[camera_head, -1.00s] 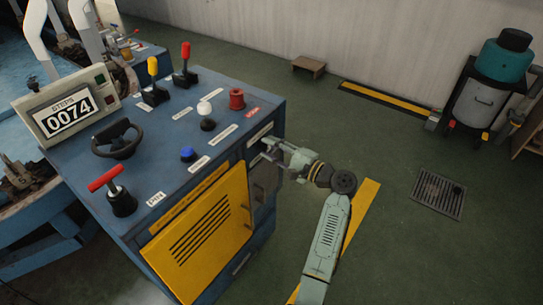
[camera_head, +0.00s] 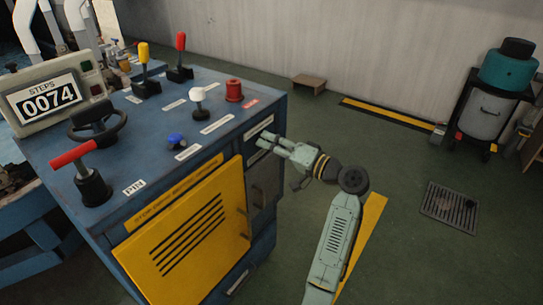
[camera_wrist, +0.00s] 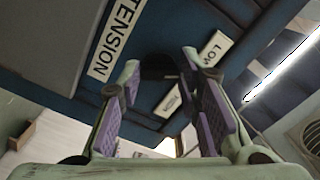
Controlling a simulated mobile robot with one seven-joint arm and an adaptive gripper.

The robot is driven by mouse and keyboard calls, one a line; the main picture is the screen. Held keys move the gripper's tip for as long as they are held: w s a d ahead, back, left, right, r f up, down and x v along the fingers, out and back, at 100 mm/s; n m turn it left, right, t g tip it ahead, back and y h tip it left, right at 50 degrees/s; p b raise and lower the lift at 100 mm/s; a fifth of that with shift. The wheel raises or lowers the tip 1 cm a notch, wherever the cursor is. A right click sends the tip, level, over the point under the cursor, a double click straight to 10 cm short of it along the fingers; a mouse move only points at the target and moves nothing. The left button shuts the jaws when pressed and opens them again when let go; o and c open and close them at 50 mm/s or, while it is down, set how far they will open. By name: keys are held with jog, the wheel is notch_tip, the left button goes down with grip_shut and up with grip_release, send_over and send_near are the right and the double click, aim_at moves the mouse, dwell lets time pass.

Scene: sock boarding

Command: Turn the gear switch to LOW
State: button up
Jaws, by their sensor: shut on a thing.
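My gripper (camera_head: 264,141) is at the front of the blue control console (camera_head: 150,152), just under its top right edge. In the wrist view its purple-padded fingers (camera_wrist: 165,90) stand on both sides of a dark knob, the gear switch (camera_wrist: 159,67), and are shut on it. A white LOW label (camera_wrist: 213,49) lies to the right of the knob. Another white label (camera_wrist: 170,103) below it is partly hidden by a finger. The pointer of the switch is too dark to read. In the head view my fingers hide the switch.
The console top carries a red T-handle (camera_head: 75,157), a handwheel (camera_head: 97,123), yellow and red levers, a white knob (camera_head: 198,94), a blue knob (camera_head: 176,140) and a red button (camera_head: 234,91). A yellow door (camera_head: 190,237) is below. A TENSION label (camera_wrist: 117,40) shows.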

jog(key=shift+f+n+b, duration=0.15)
jog(key=shift+n+b, duration=1.05)
jog(key=shift+b, duration=0.05)
jog(key=o, duration=1.1)
jog(key=shift+o, duration=0.2)
jog(key=shift+d, duration=0.15)
jog(key=v, duration=1.2)
